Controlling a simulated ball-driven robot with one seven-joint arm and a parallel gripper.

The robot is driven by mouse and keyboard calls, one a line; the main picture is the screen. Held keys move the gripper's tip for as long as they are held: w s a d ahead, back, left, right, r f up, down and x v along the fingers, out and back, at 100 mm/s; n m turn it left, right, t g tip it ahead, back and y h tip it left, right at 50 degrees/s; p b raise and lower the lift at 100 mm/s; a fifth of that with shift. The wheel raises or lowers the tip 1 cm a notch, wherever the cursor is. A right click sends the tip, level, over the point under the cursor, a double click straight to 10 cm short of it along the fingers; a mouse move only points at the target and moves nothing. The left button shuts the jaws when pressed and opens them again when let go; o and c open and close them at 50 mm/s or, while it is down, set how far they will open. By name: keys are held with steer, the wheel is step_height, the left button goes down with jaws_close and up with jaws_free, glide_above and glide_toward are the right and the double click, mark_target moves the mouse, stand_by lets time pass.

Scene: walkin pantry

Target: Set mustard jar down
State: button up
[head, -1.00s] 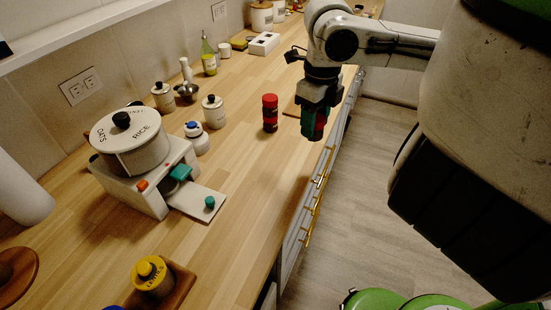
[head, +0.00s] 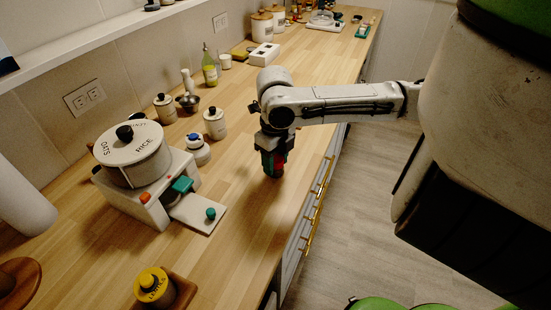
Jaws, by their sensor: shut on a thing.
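My gripper (head: 272,163), with teal fingers, points down over the wooden counter, near its front edge. It is shut on the mustard jar (head: 280,162), of which only a red patch shows between and beside the fingers. Most of the jar is hidden by the fingers and wrist. The jar's bottom is close to the counter surface (head: 240,185); I cannot tell whether it touches.
A white stand with a pot (head: 135,158) and a pulled-out tray (head: 200,213) is on the left. Small jars (head: 214,124) stand behind. A yellow-lidded jar (head: 153,285) sits on a wooden tray in front. Counter around my gripper is clear.

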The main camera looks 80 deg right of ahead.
mark_target(276, 158)
steer(key=shift+f, duration=0.1)
steer(key=shift+f, duration=0.1)
steer(key=o, duration=1)
step_height(276, 158, up, 12)
steer(key=shift+r, duration=0.2)
